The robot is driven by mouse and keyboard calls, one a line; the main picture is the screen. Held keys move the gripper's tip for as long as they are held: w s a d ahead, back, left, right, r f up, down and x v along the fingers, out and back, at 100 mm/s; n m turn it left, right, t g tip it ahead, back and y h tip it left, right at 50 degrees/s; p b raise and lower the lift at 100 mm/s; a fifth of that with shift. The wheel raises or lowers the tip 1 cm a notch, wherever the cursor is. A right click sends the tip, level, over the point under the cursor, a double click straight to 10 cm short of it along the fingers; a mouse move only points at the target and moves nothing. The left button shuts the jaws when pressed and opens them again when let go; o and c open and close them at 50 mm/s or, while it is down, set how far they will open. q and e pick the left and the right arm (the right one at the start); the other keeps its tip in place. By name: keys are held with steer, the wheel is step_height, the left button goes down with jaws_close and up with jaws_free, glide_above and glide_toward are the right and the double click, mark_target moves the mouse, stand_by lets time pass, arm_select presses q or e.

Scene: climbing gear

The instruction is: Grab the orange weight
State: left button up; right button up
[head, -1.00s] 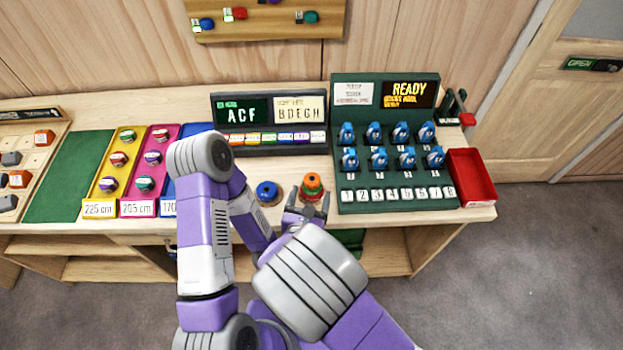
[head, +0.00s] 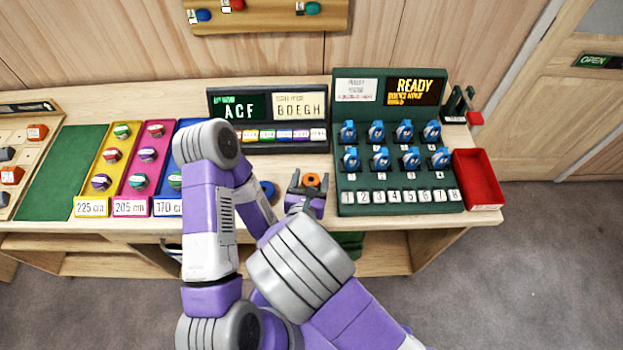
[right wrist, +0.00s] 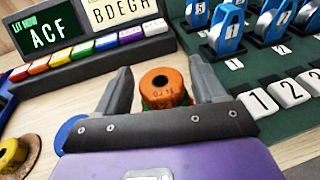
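The orange weight (head: 312,179) is a small ring with a dark hole in its top. It stands near the table's front edge, left of the green board. In the right wrist view the orange weight (right wrist: 163,83) sits on top of a green piece (right wrist: 152,103), mostly hidden. My right gripper (head: 308,187) is open, with one finger on each side of the orange weight. In the right wrist view the gripper (right wrist: 162,78) shows small gaps between its fingers and the weight. My left gripper is not in view.
A blue weight (head: 268,189) stands just left, partly behind my arm. The green board (head: 345,190) with blue devices is close on the right, with a red tray (head: 478,180) beyond it. A dark display panel (head: 268,148) stands behind. Coloured lanes with weights lie at left.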

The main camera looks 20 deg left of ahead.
steer(key=shift+w, duration=0.1)
steer(key=c, duration=0.9)
